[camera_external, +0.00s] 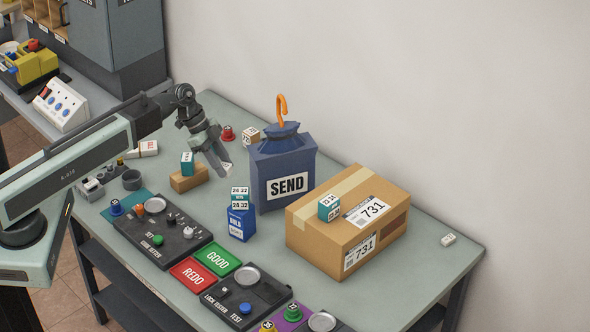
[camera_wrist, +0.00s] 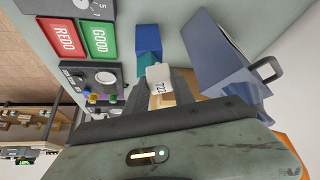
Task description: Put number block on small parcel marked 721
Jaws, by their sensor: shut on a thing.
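My gripper (camera_external: 224,166) hangs above the table, left of the blue SEND sack. A small brown parcel (camera_external: 190,179) lies left of and below my gripper, with a teal number block (camera_external: 187,163) on top; I cannot read a mark on this parcel. Another teal number block (camera_external: 240,198) stands on a blue box (camera_external: 242,223). A third (camera_external: 329,208) sits on the large parcel marked 731 (camera_external: 310,229).
The blue SEND sack (camera_external: 272,187) with an orange hook stands close right of my gripper. Tester panels (camera_external: 157,229) and the GOOD (camera_external: 218,260) and REDO (camera_external: 193,272) plates fill the front.

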